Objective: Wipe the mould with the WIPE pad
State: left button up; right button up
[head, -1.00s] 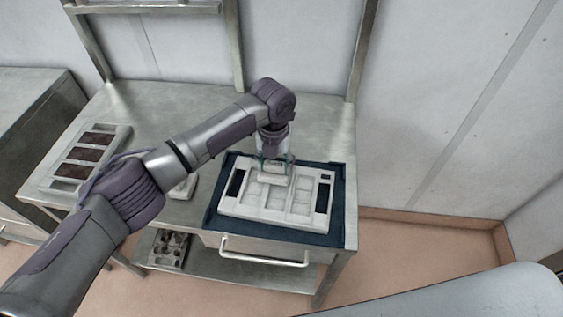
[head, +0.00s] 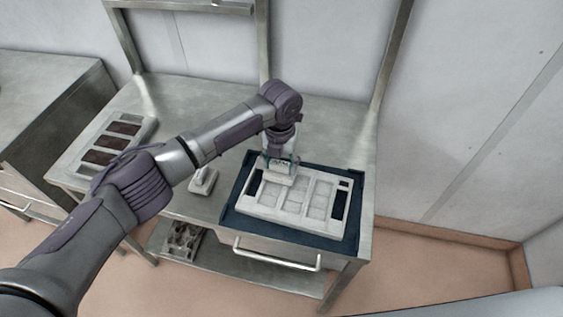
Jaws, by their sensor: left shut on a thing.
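The mould (head: 291,213) is a pale, rectangular tray with several shallow compartments. It lies on a dark blue mat (head: 236,222) at the right of the steel table. My left gripper (head: 279,165) is shut on a small whitish pad (head: 279,179). It holds the pad over the far left part of the mould; I cannot tell if the pad touches the surface. No label on the held pad is readable. A second pale block (head: 203,181) lies on the table left of the mat. My right gripper is not in view.
A pale tray with dark brown slabs (head: 112,143) lies at the table's left. A grey tray with round hollows (head: 182,240) sits on the lower shelf. Steel uprights (head: 263,45) rise at the table's back. The back middle of the table (head: 205,98) is clear.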

pick_arm(q)
jog(key=shift+s+d, duration=0.3)
jog(key=shift+d, duration=0.4)
jog(key=shift+s+d, duration=0.25)
jog(key=shift+d, duration=0.4)
jog(key=shift+d, duration=0.1)
